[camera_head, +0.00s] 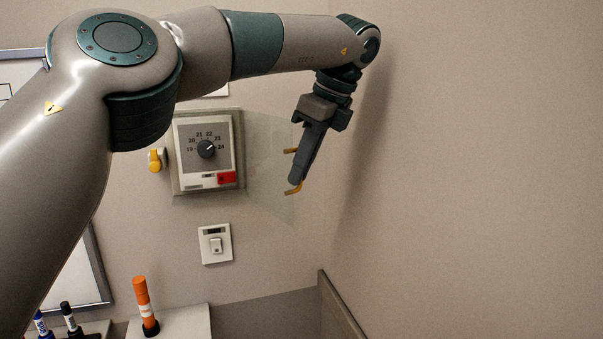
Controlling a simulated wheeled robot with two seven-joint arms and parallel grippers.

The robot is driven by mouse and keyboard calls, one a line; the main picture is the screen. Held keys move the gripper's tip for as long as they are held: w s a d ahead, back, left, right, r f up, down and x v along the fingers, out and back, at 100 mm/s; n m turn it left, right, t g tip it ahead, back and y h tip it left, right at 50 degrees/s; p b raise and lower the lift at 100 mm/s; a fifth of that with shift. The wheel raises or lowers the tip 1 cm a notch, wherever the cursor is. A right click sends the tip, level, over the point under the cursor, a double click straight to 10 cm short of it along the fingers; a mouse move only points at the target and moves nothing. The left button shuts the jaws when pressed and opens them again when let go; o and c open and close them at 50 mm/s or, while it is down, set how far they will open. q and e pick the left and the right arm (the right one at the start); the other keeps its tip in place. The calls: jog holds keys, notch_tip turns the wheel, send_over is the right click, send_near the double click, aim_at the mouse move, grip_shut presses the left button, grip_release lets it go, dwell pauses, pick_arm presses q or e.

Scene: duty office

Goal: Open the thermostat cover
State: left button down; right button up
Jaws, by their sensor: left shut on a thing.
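The thermostat (207,150) is on the wall left of centre, with a dark dial, a number scale and a red part at its lower right. Its clear cover (265,150) stands swung out to the right of the thermostat's frame, so the dial face is uncovered. The cover is faint and its edges are hard to make out. A brass handle (293,190) shows at the cover's outer side, with its two ends beside my gripper. My left gripper (299,179) points down and is shut on this handle, hiding its middle. My right gripper is not in view.
A yellow fitting (156,160) is on the wall just left of the thermostat. A white switch (215,243) is below it. The wall at right is bare.

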pick_arm(q)
jog(key=shift+w+d+n, duration=0.25)
jog(key=shift+w+n, duration=0.15)
jog(key=shift+n, duration=0.1)
jog(key=c, duration=2.2)
grip_release()
jog(key=shift+w+a+f, duration=0.1)
jog(key=shift+a, duration=0.05)
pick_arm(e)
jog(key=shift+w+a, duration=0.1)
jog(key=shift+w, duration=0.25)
pick_arm(q)
jog(key=shift+p+v, duration=0.3)
jog(key=shift+v, duration=3.5)
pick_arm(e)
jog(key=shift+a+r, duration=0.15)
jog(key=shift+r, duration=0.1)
